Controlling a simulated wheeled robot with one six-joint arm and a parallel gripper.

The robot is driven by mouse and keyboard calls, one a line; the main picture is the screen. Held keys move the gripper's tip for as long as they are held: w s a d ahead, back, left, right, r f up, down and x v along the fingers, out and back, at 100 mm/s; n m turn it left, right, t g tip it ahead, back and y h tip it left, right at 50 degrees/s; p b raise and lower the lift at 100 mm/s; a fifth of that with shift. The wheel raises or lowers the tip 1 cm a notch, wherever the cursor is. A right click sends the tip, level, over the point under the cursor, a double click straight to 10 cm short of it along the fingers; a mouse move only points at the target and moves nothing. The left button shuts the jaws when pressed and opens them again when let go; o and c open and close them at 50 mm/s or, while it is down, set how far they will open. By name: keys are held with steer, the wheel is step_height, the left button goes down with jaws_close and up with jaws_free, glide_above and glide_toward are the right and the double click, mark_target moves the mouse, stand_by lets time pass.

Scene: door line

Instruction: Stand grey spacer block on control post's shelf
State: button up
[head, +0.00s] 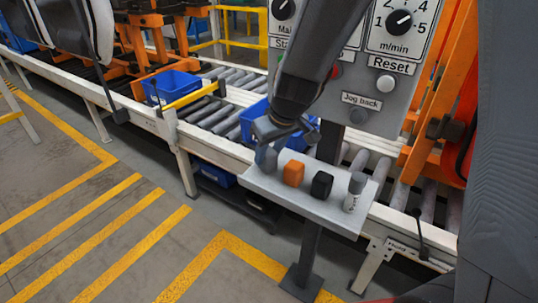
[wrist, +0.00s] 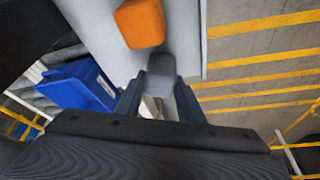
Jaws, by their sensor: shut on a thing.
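My gripper (head: 266,143) is shut on the grey spacer block (head: 266,160), over the left end of the control post's shelf (head: 292,205). In the wrist view the grey block (wrist: 161,66) sits between the two dark fingers (wrist: 160,95), near the shelf's edge (wrist: 185,35). The block looks upright and low at the shelf surface; I cannot tell whether its base touches. My arm and fingers hide part of it.
An orange block (head: 293,173) stands close beside the grey one, then a black block (head: 321,186) and a grey-and-white cylinder (head: 354,193). The control panel (head: 385,100) rises behind the shelf. A blue bin (head: 255,115) sits on the roller conveyor behind.

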steer(key=shift+f, duration=0.25)
steer(key=shift+f, duration=0.15)
steer(key=o, duration=1.1)
steer(key=shift+r, duration=0.25)
steer(key=v, duration=1.1)
steer(key=shift+s+r, duration=0.2)
steer(key=shift+r, duration=0.15)
steer(key=shift+s, duration=0.1)
